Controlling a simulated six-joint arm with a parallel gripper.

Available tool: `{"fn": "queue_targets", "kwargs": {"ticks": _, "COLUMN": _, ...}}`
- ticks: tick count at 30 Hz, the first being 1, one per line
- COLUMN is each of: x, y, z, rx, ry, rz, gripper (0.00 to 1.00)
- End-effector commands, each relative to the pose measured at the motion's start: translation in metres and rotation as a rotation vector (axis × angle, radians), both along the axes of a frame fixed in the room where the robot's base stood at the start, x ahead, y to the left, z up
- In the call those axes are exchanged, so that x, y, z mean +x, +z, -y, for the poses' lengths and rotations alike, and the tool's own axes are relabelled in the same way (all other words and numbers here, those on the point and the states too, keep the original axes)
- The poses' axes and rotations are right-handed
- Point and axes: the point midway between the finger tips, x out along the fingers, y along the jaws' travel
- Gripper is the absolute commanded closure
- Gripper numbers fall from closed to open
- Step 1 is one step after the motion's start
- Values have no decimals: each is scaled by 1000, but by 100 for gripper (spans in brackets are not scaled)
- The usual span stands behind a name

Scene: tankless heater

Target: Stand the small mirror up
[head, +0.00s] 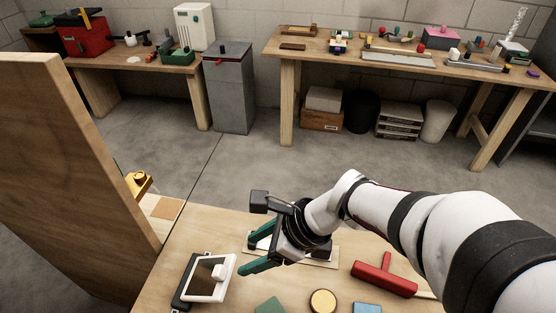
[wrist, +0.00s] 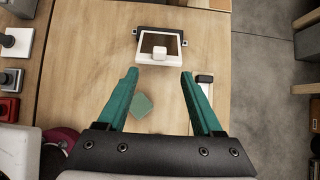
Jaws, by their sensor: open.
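The small mirror (head: 207,278) has a white frame, a dark face and a small white block or knob on it. It lies flat or at a low tilt over a dark base (head: 184,283) at the left of the near table. In the wrist view the mirror (wrist: 158,55) is just beyond the fingertips. My gripper (head: 250,253) has green fingers, spread open and empty, to the right of the mirror in the head view. It also shows in the wrist view (wrist: 159,72). I cannot tell its exact height above the table.
A green block (head: 271,306), a yellow round block (head: 323,301), a blue block (head: 367,308) and a red T-shaped tool (head: 385,276) lie on the near table. A tall wooden panel (head: 75,165) stands at the left. Cluttered benches stand far behind.

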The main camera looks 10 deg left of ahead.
Motion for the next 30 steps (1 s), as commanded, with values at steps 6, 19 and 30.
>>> {"fn": "queue_targets", "kwargs": {"ticks": 6, "x": 0, "y": 5, "z": 4, "rx": -1, "ry": 1, "rz": 0, "gripper": 32}}
{"fn": "queue_targets", "kwargs": {"ticks": 19, "x": 5, "y": -96, "z": 43, "rx": 390, "ry": 91, "rz": -144, "gripper": 94}}
{"fn": "queue_targets", "kwargs": {"ticks": 30, "x": 14, "y": -136, "z": 47, "rx": 644, "ry": 0, "rz": 0, "gripper": 100}}
